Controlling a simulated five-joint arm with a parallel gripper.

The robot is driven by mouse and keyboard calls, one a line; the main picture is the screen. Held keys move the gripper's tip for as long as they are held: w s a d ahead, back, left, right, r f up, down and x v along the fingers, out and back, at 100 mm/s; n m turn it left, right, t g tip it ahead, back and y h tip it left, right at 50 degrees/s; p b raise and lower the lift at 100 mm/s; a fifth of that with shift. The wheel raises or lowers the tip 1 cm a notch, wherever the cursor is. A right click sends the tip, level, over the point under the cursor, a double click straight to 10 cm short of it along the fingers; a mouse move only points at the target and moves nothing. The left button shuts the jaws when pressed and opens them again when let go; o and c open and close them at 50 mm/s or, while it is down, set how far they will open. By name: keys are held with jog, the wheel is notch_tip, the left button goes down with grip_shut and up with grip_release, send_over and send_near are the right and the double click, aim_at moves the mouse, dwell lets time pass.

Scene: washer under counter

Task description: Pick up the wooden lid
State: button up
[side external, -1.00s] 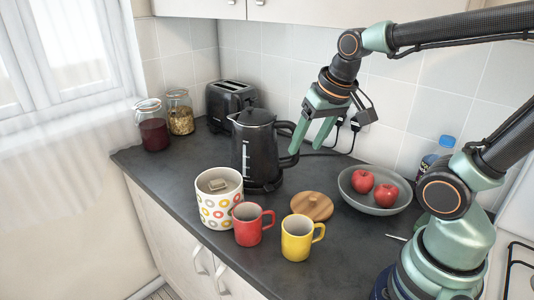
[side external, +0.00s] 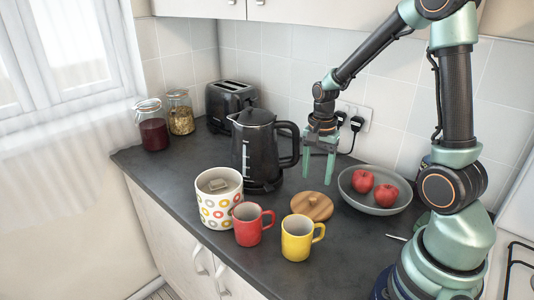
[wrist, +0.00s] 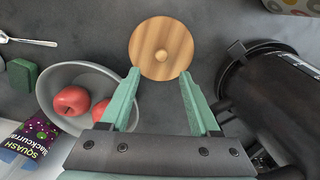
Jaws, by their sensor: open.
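The wooden lid (side external: 312,206) is a round striped disc with a small knob. It lies flat on the dark counter between the yellow mug and the grey bowl. In the wrist view the lid (wrist: 161,49) is just past my fingertips, with its knob roughly centred between them. My gripper (side external: 319,178) points down above the counter, behind and above the lid. It is open and empty, with its two green fingers apart in the wrist view (wrist: 161,75).
A black kettle (side external: 255,150) stands left of my gripper. A grey bowl (side external: 380,208) with red apples is on the right. A yellow mug (side external: 297,240), a red mug (side external: 248,226) and a dotted canister (side external: 219,203) stand in front. A squash bottle (wrist: 35,135) is beside the bowl.

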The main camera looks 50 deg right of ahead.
aim_at(313, 197)
jog(key=shift+a+f, duration=0.15)
jog(key=shift+f, duration=3.45)
jog(key=shift+w, duration=0.1)
grip_shut()
